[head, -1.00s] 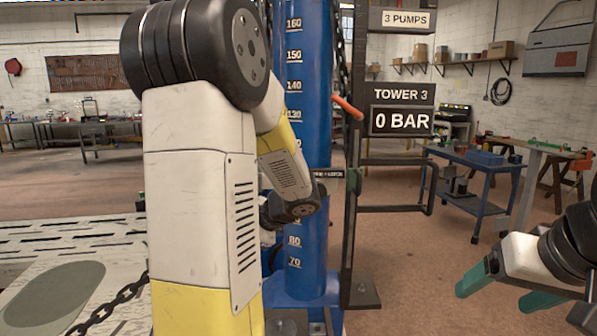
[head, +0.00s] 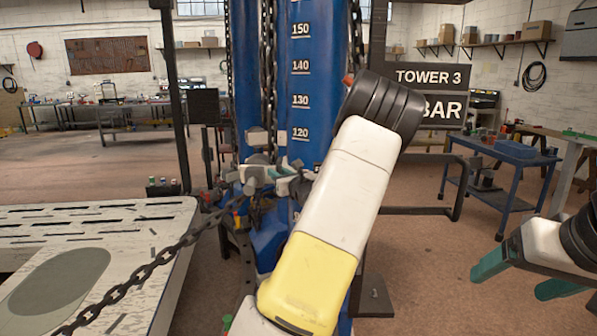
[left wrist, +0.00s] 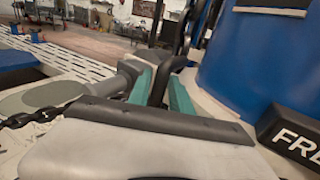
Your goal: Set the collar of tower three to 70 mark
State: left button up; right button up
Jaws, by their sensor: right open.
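The blue tower (head: 303,85) with white marks, 150 down to 120 showing, stands at the middle of the head view. Its lower marks are hidden by my left arm. A TOWER 3 sign (head: 433,77) is to its right. I cannot make out the collar clearly. My left gripper (head: 258,176) appears small beside the tower, among chain and grey parts. In the left wrist view its teal fingers (left wrist: 163,88) flank a black curved bar (left wrist: 161,78); whether they touch it is unclear. My right gripper (head: 515,275) is open and empty.
A chain (head: 150,268) runs from the tower over the pale slotted table (head: 90,222), which has a grey oval (head: 60,281). A dark frame foot (head: 372,297) and a blue cart (head: 510,152) stand right. Floor between them is clear.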

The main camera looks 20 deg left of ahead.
pick_arm(q)
jog(key=shift+x, duration=1.2)
grip_shut()
dwell(0.6)
